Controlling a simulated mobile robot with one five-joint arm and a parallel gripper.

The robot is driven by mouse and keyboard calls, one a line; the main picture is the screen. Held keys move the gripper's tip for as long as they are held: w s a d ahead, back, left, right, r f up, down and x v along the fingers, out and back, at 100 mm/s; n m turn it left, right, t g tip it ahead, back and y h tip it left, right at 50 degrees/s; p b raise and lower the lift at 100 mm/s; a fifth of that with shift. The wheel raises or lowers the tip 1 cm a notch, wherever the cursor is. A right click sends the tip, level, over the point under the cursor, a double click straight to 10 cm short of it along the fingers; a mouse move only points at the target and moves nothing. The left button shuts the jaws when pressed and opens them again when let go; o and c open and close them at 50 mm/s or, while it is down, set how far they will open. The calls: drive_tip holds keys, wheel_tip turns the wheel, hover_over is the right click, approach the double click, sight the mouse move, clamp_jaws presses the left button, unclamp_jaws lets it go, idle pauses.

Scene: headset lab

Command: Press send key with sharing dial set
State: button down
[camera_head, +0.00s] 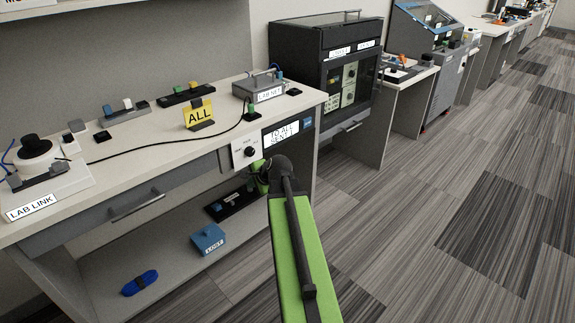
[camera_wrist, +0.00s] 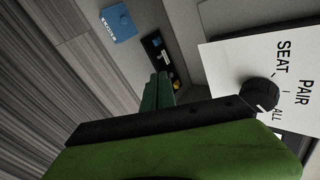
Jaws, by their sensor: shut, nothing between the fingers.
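The sharing dial (camera_head: 249,152) is a black knob on a white panel at the desk front. In the wrist view the dial (camera_wrist: 258,92) is beside labels SEAT, PAIR and ALL, its white mark towards ALL. A display (camera_head: 281,132) right of it appears to read "TO ALL SENT 1". A small blue patch (camera_head: 307,122) sits by the display; I cannot tell if it is the send key. A small dark block with a greenish top (camera_head: 251,114) stands on the desk above the dial. My gripper (camera_head: 259,178) is shut and empty, below the dial panel; its fingers (camera_wrist: 157,92) show in the wrist view.
A yellow ALL sign (camera_head: 199,113) and a LAB NET box (camera_head: 259,87) stand on the desk (camera_head: 150,135). A LAB LINK unit (camera_head: 45,180) is at left. The lower shelf holds a blue box (camera_head: 208,239) and blue coil (camera_head: 140,282). Floor at right is clear.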

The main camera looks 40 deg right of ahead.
drive_tip(key=a+f+n+g+y, duration=0.3)
drive_tip(key=a+n, duration=0.6)
drive_tip(key=a, duration=1)
drive_tip(key=s+a+f+n+g+h, duration=0.1)
drive_tip(key=s+a+f+n+g, duration=0.1)
drive_tip(key=a, duration=0.5)
drive_tip(key=s+a+f+n+g+h, duration=0.1)
drive_tip(key=s+a+n+g, duration=0.2)
drive_tip(key=s+a+n, duration=0.4)
drive_tip(key=a+n, duration=0.1)
drive_tip(key=n, duration=0.1)
drive_tip(key=shift+s+a+f+n+g, duration=0.15)
drive_tip(key=shift+a+f+n+g, duration=0.15)
drive_tip(key=shift+f+g, duration=0.1)
drive_tip(key=shift+a, duration=0.1)
